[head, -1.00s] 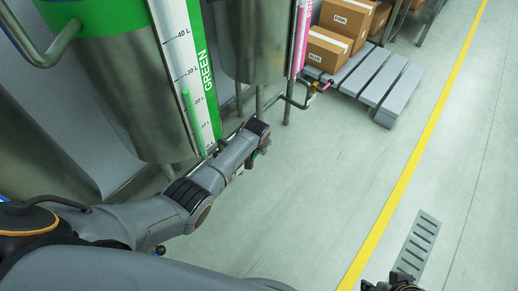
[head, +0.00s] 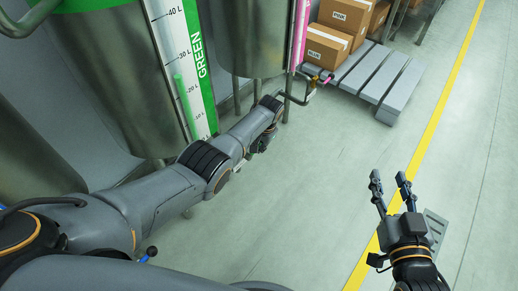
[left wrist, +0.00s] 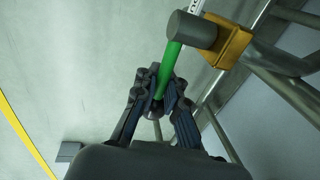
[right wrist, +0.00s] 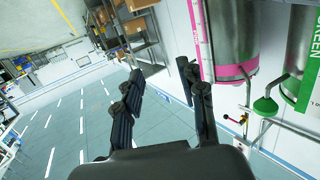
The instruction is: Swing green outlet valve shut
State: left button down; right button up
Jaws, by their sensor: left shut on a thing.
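The green valve handle (left wrist: 173,56) shows in the left wrist view, joined to a grey cylinder (left wrist: 192,30) and a brass-coloured valve body (left wrist: 232,42). My left gripper (left wrist: 160,88) is shut on the green handle, near its free end. In the head view, the left gripper (head: 262,143) is below and right of the steel drum (head: 130,80) labelled GREEN, and the handle is hidden there. My right gripper (head: 389,180) is open and empty over the floor at right. Its spread fingers (right wrist: 160,72) also show in the right wrist view.
A second steel drum (head: 255,40) with a pink strip stands beyond, with a pipe and valve (head: 310,88) near it. A grey pallet (head: 378,78) holds cardboard boxes (head: 327,46). The floor at centre is clear, with a yellow line (head: 425,145) and a grate (head: 437,228).

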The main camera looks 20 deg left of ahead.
pick_arm(q)
jog(key=shift+s+d+f+b, duration=0.1)
jog(key=shift+d+f+b, duration=0.05)
jog(key=shift+f+b, duration=0.15)
pick_arm(e)
jog(key=shift+w+a+r+t+y, duration=0.15)
jog(key=shift+r+t, duration=0.3)
jog(key=shift+r, duration=0.35)
jog(key=shift+s+a+r+t+y, duration=0.1)
jog(key=shift+r+t+y, duration=0.1)
jog(key=shift+r+t, duration=0.45)
jog(key=shift+w+a+r+t+y, duration=0.15)
jog(key=shift+r+t, duration=0.15)
jog(key=shift+r, duration=0.6)
pick_arm(q)
jog(key=c, duration=1.4)
grip_release()
jog(key=shift+r, duration=0.1)
jog(key=shift+r, duration=0.15)
jog(key=shift+r, duration=0.25)
jog(key=r, duration=0.3)
jog(key=d+r, duration=0.1)
jog(key=r, duration=0.3)
jog(key=d+r, duration=0.1)
jog(key=r, duration=0.3)
jog(key=shift+s+d, duration=0.1)
jog(key=shift+s, duration=0.15)
